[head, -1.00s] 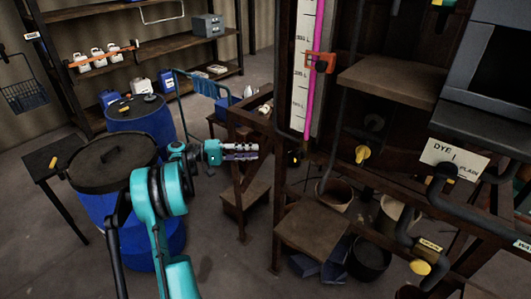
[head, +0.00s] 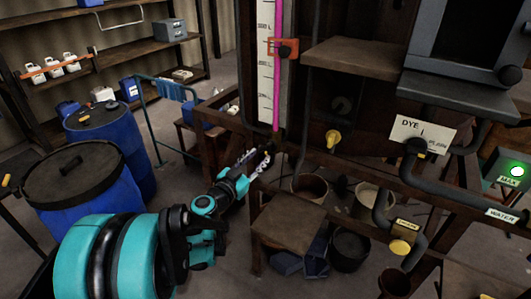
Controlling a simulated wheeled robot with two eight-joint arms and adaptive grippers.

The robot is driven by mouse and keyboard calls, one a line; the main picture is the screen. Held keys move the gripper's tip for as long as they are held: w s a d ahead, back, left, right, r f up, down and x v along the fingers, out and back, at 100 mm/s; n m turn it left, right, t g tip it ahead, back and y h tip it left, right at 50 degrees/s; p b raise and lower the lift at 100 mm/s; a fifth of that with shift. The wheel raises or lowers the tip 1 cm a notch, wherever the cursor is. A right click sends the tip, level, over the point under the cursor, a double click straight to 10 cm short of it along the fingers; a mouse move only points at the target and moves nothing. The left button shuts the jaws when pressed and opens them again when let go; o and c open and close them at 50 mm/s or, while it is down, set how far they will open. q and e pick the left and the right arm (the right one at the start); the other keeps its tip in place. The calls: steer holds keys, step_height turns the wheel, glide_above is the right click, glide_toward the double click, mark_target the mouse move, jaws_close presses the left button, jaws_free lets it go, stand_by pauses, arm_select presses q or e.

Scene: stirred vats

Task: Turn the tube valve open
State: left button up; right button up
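A sight tube with pink liquid (head: 277,80) runs up a white scale board (head: 264,95) on the rusty frame. My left gripper (head: 260,158) is just below the lower end of the tube. Its two grey fingers look apart, with nothing clearly held. The fitting at the tube's foot is small and dark, partly behind the fingers; I cannot tell whether they touch it. A yellow valve handle (head: 333,138) is on the frame to the right, clear of the gripper. My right gripper is not in view.
A wooden step (head: 287,222) and buckets (head: 349,250) stand below the frame. A DYE sign (head: 422,133) and dark pipes are at right, with a green-lit box (head: 513,170). Blue drums (head: 110,140) and shelves (head: 130,48) are at left.

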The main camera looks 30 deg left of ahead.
mark_target(267, 149)
arm_select(q)
steer(key=w, duration=0.5)
steer(key=shift+w+d+b, duration=0.2)
steer(key=shift+d+b, duration=0.05)
steer(key=shift+b, duration=0.15)
jaws_close()
